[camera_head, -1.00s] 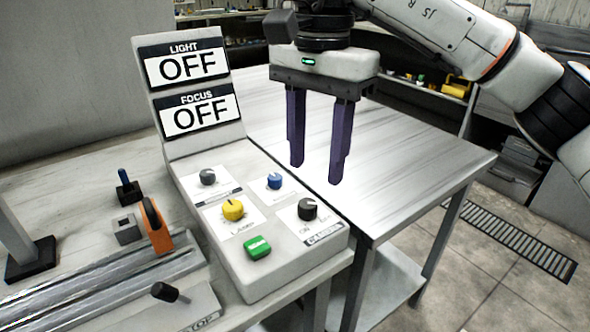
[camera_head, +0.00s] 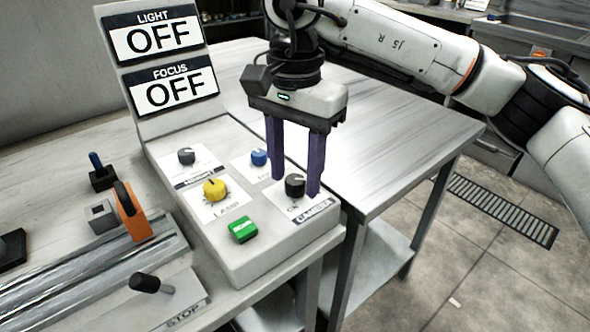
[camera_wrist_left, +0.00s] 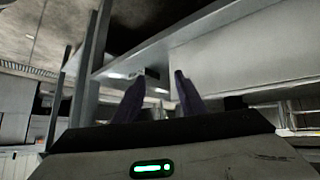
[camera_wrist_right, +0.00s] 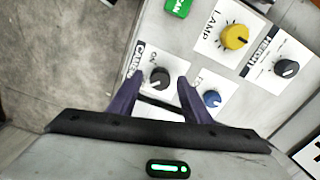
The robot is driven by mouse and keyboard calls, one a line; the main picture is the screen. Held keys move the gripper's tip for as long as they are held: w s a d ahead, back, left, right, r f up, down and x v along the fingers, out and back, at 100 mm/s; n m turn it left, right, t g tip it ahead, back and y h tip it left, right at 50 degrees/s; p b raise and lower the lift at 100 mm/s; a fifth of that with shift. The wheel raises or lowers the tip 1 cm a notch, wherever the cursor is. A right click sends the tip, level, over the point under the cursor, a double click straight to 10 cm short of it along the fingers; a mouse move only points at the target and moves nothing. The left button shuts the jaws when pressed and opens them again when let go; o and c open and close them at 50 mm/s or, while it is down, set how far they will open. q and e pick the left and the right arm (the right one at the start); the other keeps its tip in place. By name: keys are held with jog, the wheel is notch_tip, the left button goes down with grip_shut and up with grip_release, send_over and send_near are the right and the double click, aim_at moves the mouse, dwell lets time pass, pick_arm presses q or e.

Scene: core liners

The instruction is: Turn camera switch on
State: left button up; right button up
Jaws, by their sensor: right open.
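The camera switch (camera_head: 295,186) is a black round knob on a white label marked CAMERA and ON, at the front right corner of the grey control panel (camera_head: 262,262). It also shows in the right wrist view (camera_wrist_right: 159,77). My right gripper (camera_head: 296,188) is open and points down over the panel's right edge. Its purple fingers are close to the knob; I cannot tell whether they touch it. In the right wrist view the knob lies just beyond the gap between the fingertips. My left gripper (camera_wrist_left: 158,88) shows only in its wrist view, fingers apart and empty.
A blue knob (camera_head: 259,157), yellow lamp knob (camera_head: 215,189), grey height knob (camera_head: 186,156) and green button (camera_head: 243,229) sit near the switch. Signs read LIGHT OFF (camera_head: 155,38) and FOCUS OFF (camera_head: 172,90). An orange-handled clamp (camera_head: 133,212) stands left. The right-hand table (camera_head: 400,130) is clear.

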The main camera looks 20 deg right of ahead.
jog(key=c, duration=1)
pick_arm(q)
jog(key=shift+f, duration=0.1)
pick_arm(e)
jog(key=shift+c, duration=0.2)
jog(key=shift+m, duration=0.4)
jog(key=m+p, duration=0.1)
jog(key=m, duration=0.3)
jog(key=shift+m, duration=0.3)
jog(key=m, duration=0.3)
jog(key=shift+m, duration=0.3)
jog(key=m, duration=0.4)
jog(key=shift+m, duration=0.3)
pick_arm(q)
jog(key=shift+r+p, duration=0.3)
jog(key=shift+r, duration=0.2)
pick_arm(e)
jog(key=m, duration=0.4)
jog(key=shift+m, duration=0.3)
